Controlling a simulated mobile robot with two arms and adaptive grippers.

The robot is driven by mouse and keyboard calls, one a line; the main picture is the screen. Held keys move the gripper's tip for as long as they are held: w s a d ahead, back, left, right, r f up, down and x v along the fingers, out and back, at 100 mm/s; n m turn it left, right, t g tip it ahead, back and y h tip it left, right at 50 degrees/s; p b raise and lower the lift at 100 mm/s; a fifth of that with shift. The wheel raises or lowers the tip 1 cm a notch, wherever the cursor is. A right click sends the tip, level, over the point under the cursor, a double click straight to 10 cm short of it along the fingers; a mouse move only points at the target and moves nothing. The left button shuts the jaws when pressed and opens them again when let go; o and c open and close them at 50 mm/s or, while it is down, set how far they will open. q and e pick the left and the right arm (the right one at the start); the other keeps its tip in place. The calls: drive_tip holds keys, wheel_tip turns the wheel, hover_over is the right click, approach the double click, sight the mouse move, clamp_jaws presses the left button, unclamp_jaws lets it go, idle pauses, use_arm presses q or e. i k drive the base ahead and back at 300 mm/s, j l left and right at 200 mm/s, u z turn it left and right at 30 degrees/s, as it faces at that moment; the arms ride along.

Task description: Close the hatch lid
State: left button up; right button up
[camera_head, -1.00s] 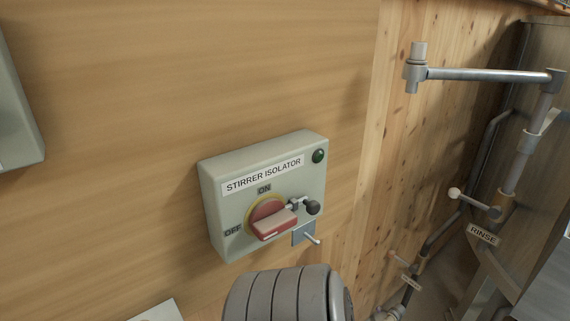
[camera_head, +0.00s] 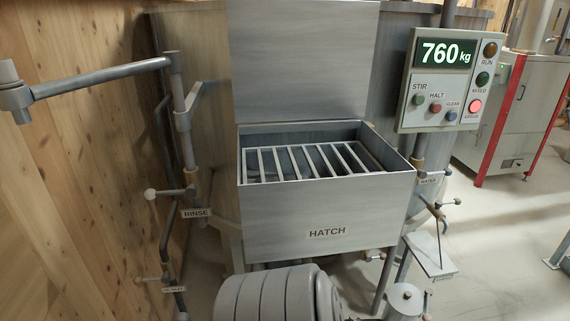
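The hatch (camera_head: 326,232) is a grey metal box labelled HATCH in the middle of the head view. Its lid (camera_head: 303,62) stands upright behind the opening, so the hatch is open. A grille of metal bars (camera_head: 305,162) shows inside the opening. The lid's top edge is cut off by the top of the picture. Neither of my grippers is in view.
A control panel (camera_head: 443,80) reading 760 kg, with a lit red lamp, stands right of the lid. A pipe labelled RINSE (camera_head: 196,213) and a swing arm (camera_head: 100,78) are at left by the wooden wall (camera_head: 60,165). Floor is open at right.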

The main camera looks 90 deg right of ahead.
sight(290, 59)
drive_tip(key=j+z, duration=0.1)
drive_tip(key=z, duration=2.8)
